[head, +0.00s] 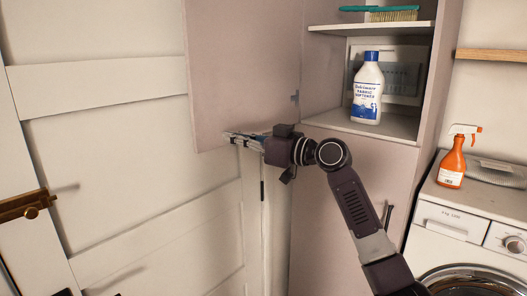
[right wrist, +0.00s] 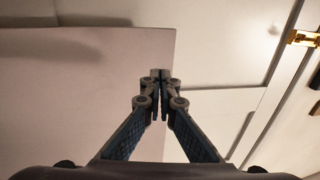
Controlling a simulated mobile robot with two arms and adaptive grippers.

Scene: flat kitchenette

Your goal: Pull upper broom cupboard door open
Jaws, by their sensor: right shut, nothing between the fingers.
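The upper broom cupboard door (head: 245,70) is a flat pinkish panel, swung wide open to the left of the cupboard (head: 428,80) in the head view. Its inner face shows, and its handle is hidden. My right gripper (head: 229,137) is at the door's lower edge, near its free side, shut with nothing between its fingers. In the right wrist view the shut fingertips (right wrist: 160,74) appear in front of the door panel (right wrist: 70,90), close to its edge. I cannot tell whether they touch it. My left gripper does not show.
The open shelves hold a white-and-blue bottle (head: 368,90) and a green brush (head: 380,13). The lower cupboard door (head: 330,235) is closed. A washing machine (head: 470,225) with an orange spray bottle (head: 452,160) stands at right. A white panelled door (head: 110,140) with a brass handle (head: 28,205) is at left.

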